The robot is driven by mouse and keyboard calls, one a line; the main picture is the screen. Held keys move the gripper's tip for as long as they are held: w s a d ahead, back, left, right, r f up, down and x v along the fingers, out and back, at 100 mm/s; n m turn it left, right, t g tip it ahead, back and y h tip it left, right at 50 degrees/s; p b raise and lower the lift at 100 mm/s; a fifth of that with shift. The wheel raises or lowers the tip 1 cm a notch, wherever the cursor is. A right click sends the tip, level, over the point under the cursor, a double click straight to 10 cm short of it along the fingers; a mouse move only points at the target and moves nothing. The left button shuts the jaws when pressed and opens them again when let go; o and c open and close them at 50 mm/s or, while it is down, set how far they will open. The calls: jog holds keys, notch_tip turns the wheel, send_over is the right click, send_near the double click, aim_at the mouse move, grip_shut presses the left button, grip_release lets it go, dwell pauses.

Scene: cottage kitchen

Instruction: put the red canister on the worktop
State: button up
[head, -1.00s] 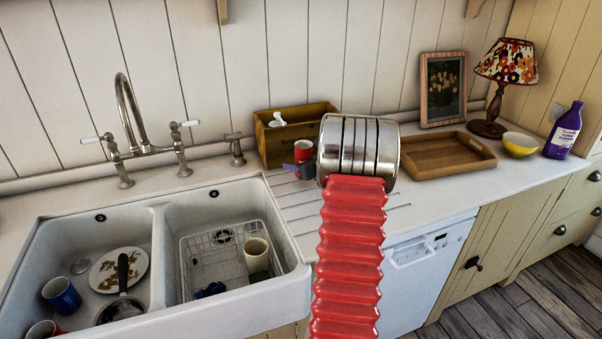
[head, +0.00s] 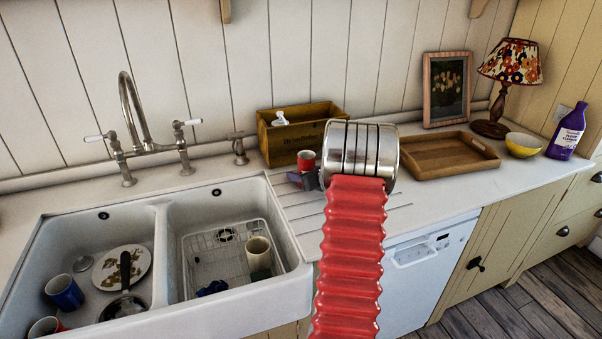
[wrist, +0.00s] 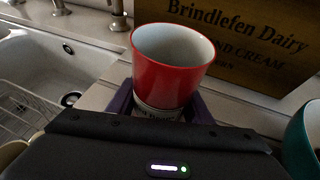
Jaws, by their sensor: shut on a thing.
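The red canister (head: 306,161), open at the top with a pale inside, stands upright in front of the wooden crate. In the wrist view the canister (wrist: 172,72) shows a white printed band low on its side. My gripper (head: 307,180) is shut on it, with a purple finger on each side. My arm hides part of the gripper in the head view. The white worktop (head: 425,190) lies below the canister. The canister's base is hidden, so I cannot tell whether it touches the worktop.
The wooden crate (head: 285,149) is close behind the canister. The double sink (head: 160,210) is at left. A wooden tray (head: 400,173) is to the right, with a yellow bowl (head: 524,145) beyond it. In the wrist view a teal vessel (wrist: 303,140) is near the right edge.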

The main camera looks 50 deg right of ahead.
aim_at(306, 169)
jog(key=o, duration=1.2)
jog(key=shift+s+a+r, duration=0.15)
jog(key=shift+s+r, duration=0.15)
jog(key=shift+s, duration=0.2)
jog(key=v, duration=1.1)
